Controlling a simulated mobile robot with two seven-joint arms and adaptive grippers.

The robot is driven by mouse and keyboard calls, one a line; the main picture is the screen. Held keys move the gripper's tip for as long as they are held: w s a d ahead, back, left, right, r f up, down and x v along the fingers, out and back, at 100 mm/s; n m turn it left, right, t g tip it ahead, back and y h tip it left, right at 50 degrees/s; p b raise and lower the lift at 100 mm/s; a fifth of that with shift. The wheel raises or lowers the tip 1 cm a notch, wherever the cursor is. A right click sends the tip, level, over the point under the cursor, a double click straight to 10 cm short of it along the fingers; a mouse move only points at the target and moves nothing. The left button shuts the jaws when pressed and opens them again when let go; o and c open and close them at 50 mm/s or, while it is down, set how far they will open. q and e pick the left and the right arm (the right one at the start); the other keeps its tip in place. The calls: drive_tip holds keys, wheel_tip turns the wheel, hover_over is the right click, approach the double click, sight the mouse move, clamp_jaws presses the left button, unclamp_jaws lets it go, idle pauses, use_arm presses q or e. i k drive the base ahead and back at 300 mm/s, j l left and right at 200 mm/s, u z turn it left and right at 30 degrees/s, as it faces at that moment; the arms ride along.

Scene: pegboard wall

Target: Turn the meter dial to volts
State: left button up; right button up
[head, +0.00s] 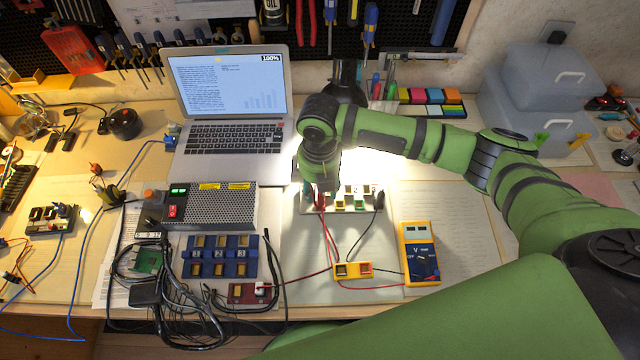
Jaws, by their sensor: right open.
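The yellow meter (421,254) lies on the worktop right of centre, with a small display at its far end. Its dark blue face carries the dial (427,272), with small "OFF", "V" and "TEMP"-like marks; the dial's setting is too small to read. My right arm reaches in from the right, above and beyond the meter. My right gripper (318,192) points down at the small white terminal board, left of and farther back than the meter. Its open fingers are mostly hidden by my wrist. My left gripper is not in view.
Red and black leads run from the terminal board (345,208) to a small yellow block (353,271) and the meter. A laptop (232,137), a power supply (216,207) and a blue tray (187,268) stand to the left. Clear plastic boxes (549,121) are at the back right.

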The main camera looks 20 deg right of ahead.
sight(423, 259)
drive_tip(key=k, duration=1.5)
